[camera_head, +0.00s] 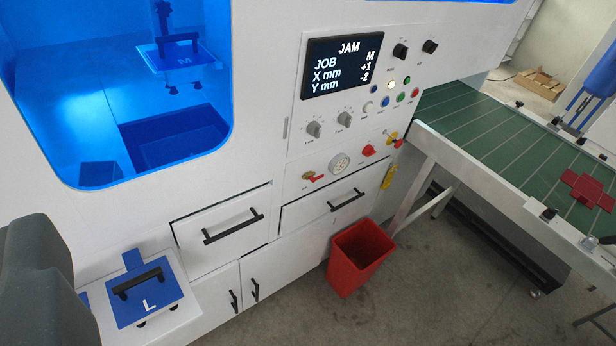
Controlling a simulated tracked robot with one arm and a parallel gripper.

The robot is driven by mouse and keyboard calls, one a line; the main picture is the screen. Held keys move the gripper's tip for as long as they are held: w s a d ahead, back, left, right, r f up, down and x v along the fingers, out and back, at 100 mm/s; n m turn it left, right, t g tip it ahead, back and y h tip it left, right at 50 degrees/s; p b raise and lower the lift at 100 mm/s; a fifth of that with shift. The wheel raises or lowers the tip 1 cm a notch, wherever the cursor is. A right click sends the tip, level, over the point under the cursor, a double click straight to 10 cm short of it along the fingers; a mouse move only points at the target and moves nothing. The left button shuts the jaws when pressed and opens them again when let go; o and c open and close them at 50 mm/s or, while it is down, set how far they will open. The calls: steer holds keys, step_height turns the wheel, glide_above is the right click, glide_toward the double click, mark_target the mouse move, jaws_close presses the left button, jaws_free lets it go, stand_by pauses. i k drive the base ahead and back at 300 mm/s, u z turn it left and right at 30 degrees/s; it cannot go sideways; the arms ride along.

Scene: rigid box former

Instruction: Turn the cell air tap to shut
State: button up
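The cell air tap (309,176) is a small brass valve with a red lever, low on the white machine's control panel. Its lever points to the right, roughly level; the tap is too small to tell more. A round white pressure gauge (339,163) sits just to its right. No fingers of my gripper show. A dark grey rounded part, which seems to be mine, fills the lower left edge. Nothing touches the tap.
Above are a screen (342,67) reading JAM, knobs and coloured buttons. A red rotary knob (368,150) is right of the gauge. Drawers (225,222) with black handles lie below. A red bin (358,258) stands on the floor; a green conveyor (465,115) extends right.

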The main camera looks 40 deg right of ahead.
mark_target(312, 179)
steer(key=z, duration=0.65)
steer(key=k, duration=0.5)
steer(key=z, duration=0.4)
steer(key=i, duration=0.5)
steer(key=u, duration=0.05)
